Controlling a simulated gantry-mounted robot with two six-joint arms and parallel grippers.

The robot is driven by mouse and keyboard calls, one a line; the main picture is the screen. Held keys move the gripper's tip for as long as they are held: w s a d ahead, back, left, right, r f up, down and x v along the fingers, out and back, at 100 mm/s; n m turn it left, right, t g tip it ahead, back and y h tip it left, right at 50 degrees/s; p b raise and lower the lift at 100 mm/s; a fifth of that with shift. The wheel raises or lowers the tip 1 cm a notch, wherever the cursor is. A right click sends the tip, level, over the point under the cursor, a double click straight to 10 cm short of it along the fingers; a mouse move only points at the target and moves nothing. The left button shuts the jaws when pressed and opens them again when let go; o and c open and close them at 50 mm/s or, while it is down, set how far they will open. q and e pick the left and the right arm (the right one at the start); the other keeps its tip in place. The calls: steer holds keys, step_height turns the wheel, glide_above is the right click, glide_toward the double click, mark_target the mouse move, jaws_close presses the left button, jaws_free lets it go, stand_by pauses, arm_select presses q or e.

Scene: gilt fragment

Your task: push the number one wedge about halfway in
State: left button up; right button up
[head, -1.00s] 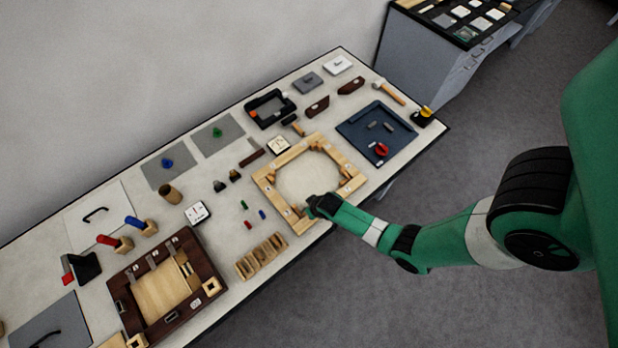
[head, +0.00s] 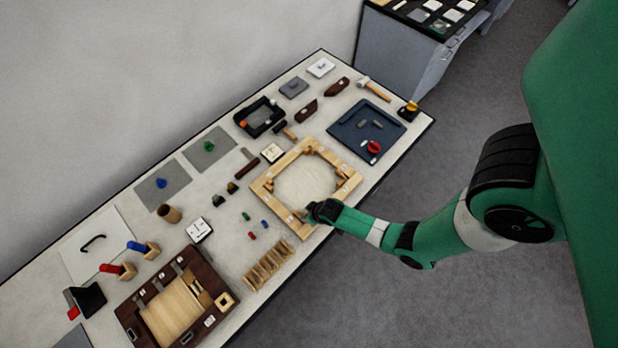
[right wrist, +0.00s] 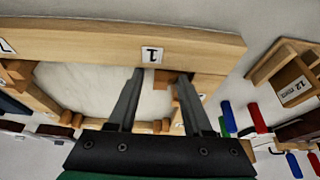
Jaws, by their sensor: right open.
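A light wooden frame (head: 262,190) lies on the table around a pale, roughly round area, with small wooden blocks along its inner edges. My right gripper (head: 318,212) is at the frame's near side. In the right wrist view, my open right gripper (right wrist: 161,75) points at the frame bar (right wrist: 80,38) with the label "1" (right wrist: 153,55). A small brown wooden piece, which looks like the number one wedge (right wrist: 164,80), sits just inside that bar, between the fingertips and nearer the right one. Contact cannot be told. My left gripper is out of view.
A wooden slotted rack (head: 268,264) stands left of the frame, with small red, green and blue pegs (head: 252,235) near it. A dark blue tray (head: 345,134) holding a red item lies beyond. A dark wooden frame box (head: 222,300) is at the near left.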

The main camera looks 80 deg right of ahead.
steer(key=p+v, duration=0.7)
steer(key=v, duration=0.4)
steer(key=shift+r, duration=0.35)
steer(key=shift+a, duration=0.1)
